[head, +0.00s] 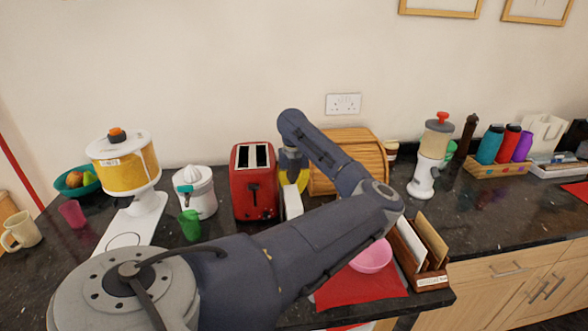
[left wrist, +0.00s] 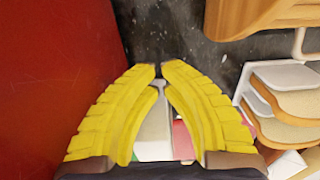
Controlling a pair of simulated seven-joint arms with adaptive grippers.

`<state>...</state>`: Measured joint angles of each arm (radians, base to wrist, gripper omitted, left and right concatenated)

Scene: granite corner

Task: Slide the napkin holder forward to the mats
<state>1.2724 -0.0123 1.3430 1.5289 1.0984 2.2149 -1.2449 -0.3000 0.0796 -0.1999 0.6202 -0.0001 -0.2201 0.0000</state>
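A white, upright block that looks like the napkin holder (head: 293,203) stands right of the red toaster, partly hidden by my left arm. In the left wrist view, a grey-white strip of it (left wrist: 155,132) shows between the finger bases, with bits of green and pink near it. My left gripper (head: 300,180) has yellow fingers pointing down, on the wall side of the holder; its fingertips (left wrist: 159,68) come together with nothing seen held between them. Whether they touch the holder is unclear. A red mat (head: 340,291) lies at the front edge under a pink bowl. My right gripper is not in view.
The red toaster (head: 254,185) is close on the left, the wooden bread box (head: 350,155) behind right. Slices in a white rack (left wrist: 285,78) stand right of the holder. A brown letter rack (head: 432,280) borders the mat. Another red mat (head: 577,190) lies far right.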

